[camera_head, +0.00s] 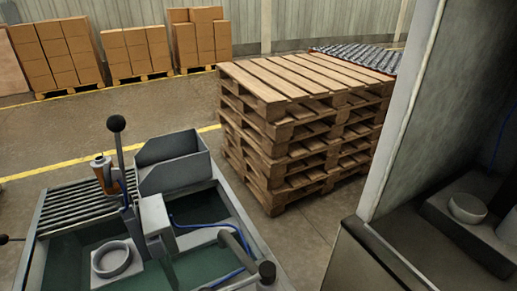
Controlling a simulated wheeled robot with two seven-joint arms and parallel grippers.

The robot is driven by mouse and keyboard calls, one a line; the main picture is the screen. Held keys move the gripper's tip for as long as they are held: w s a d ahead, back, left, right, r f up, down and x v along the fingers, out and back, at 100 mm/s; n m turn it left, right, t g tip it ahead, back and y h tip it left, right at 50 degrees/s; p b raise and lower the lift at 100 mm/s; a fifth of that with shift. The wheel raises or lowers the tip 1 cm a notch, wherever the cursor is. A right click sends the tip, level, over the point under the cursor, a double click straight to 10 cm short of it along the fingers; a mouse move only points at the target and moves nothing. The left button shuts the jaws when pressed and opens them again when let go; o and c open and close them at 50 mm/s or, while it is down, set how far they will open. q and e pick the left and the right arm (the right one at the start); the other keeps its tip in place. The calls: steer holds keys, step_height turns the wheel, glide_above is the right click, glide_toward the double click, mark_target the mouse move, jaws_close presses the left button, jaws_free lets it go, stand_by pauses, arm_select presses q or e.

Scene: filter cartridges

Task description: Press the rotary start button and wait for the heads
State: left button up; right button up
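Neither of my grippers shows in the head view. I cannot make out a rotary start button. At the lower left stands a grey-green machine (230,192) with an upright lever with a black ball knob (116,124). A grey upright block (155,214) stands on it, beside a pale round ring (112,260). An orange-brown part (103,173) stands by the lever. At the right edge, a dark machine (375,262) carries a pale round piece (467,208). I cannot tell whether any of these are the heads. No filter cartridge is clearly recognisable.
A tall stack of wooden pallets (290,150) stands in the middle. A grey open bin (180,172) and a slatted rack (78,207) are on the left machine. Stacked cartons (60,55) line the back wall. Floor (310,235) shows between the pallets and the right machine.

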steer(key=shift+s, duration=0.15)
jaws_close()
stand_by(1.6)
